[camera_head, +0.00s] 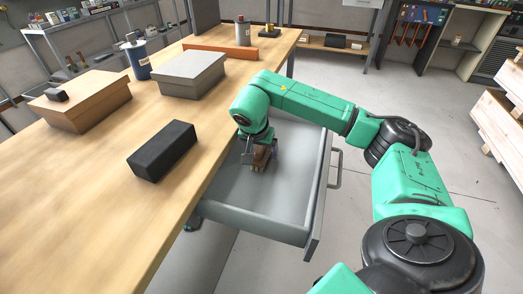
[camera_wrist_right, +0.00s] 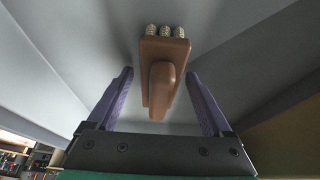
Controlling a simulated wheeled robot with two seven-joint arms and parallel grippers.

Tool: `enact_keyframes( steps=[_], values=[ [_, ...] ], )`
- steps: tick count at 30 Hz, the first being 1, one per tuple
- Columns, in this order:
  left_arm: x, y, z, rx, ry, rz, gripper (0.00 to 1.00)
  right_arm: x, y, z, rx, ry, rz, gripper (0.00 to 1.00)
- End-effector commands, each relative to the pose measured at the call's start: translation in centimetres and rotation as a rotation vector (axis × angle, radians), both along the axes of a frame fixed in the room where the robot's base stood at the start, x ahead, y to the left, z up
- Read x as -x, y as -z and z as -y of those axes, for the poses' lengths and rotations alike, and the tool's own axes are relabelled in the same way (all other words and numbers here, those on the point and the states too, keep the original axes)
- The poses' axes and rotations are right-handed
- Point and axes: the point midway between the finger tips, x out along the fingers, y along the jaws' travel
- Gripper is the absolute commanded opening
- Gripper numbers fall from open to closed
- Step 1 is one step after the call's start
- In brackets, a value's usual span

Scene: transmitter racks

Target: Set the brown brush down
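The brown brush (camera_head: 262,157) is inside the open grey drawer (camera_head: 250,225), bristles downward, low over or on the drawer floor; I cannot tell if it touches. My right gripper (camera_head: 256,150) reaches down into the drawer around the brush. In the right wrist view, the brush (camera_wrist_right: 165,60) shows its brown body, a rounded handle and pale bristle tufts. The fingers of my right gripper (camera_wrist_right: 158,78) stand apart on either side of the handle, with gaps on both sides.
The wooden workbench (camera_head: 90,205) beside the drawer holds a black block (camera_head: 162,150), a grey box (camera_head: 190,73), a brown box (camera_head: 85,100) and a blue canister (camera_head: 137,58). The drawer's front and side walls surround my gripper. The drawer's near part is clear.

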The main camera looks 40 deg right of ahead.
Motion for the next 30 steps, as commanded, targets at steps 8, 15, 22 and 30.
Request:
enact_keyframes(
  steps=[8, 15, 22, 30],
  values=[
    [0.4, 0.0, -0.1, -0.001, 0.004, 0.000, 0.45, 0.3, -2.1, -0.6, 0.000, -0.001, 0.003, 0.84],
    [2.4, 1.1, -0.6, -0.006, 0.013, -0.007, 0.45, 1.7, -8.3, -2.7, -0.001, -0.003, 0.005, 0.84],
    [3.5, 1.7, -0.8, -0.007, 0.018, -0.007, 0.45, 2.6, -11.3, -3.8, 0.000, 0.000, 0.001, 0.84],
    [3.5, 1.8, -0.8, -0.007, 0.018, -0.006, 0.45, 2.6, -11.4, -3.8, 0.000, 0.000, 0.000, 0.84]
  ],
)
